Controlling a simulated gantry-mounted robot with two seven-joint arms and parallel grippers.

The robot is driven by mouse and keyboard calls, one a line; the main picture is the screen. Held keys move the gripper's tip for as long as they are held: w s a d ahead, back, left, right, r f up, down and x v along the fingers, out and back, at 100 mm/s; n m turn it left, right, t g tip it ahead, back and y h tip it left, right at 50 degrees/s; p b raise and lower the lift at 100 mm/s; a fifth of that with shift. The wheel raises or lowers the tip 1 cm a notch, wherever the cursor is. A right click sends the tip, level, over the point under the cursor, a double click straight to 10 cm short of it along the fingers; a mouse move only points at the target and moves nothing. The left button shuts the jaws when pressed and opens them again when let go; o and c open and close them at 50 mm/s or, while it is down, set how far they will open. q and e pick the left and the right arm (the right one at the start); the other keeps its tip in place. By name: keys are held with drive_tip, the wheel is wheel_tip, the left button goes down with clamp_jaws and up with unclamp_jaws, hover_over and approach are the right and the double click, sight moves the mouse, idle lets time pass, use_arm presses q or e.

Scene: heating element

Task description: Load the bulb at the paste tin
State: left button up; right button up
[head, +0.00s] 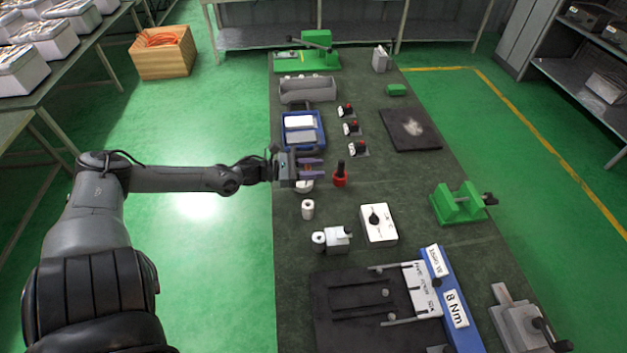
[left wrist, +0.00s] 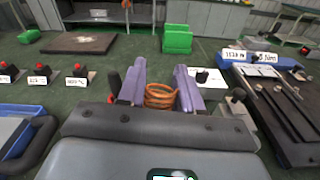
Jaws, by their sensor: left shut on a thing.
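My left gripper (head: 312,168) reaches in from the left over the bench, its purple fingers pointing right. In the left wrist view, an orange-copper coil (left wrist: 160,96) sits between the fingertips (left wrist: 160,88), and the gripper is shut on it. No separate bulb end can be made out. A round white thing (head: 304,187), perhaps the paste tin, lies just below the gripper and is partly hidden by it. A white cylinder (head: 308,210) stands a little nearer. My right gripper is not in view.
A red-based tool with a black handle (head: 340,179) stands just right of the fingertips. A white box with a black knob (head: 380,232) lies nearer right, and a blue tray (head: 320,143) lies behind. A green stand (head: 460,208) is on the right.

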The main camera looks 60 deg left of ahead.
use_arm(q)
drive_tip(key=w+a+m+g, duration=0.1)
drive_tip(key=w+a+m, duration=0.15)
drive_tip(key=a, duration=0.35)
use_arm(e)
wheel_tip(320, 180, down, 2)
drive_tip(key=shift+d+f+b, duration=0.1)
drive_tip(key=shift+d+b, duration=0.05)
drive_tip(key=shift+b, duration=1)
use_arm(q)
drive_tip(key=shift+n+y, duration=0.4)
drive_tip(key=shift+n, duration=0.05)
drive_tip(key=f+b, duration=0.1)
drive_tip(key=f, duration=0.1)
drive_tip(key=f+b, duration=0.2)
drive_tip(key=f, duration=0.1)
drive_tip(key=shift+w+a+f, duration=0.15)
drive_tip(key=shift+a+f, duration=0.05)
drive_tip(key=shift+f, duration=0.1)
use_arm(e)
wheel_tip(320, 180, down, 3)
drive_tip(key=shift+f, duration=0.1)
use_arm(q)
drive_tip(key=shift+f, duration=0.2)
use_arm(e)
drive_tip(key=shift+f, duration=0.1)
use_arm(q)
drive_tip(key=shift+f, duration=0.15)
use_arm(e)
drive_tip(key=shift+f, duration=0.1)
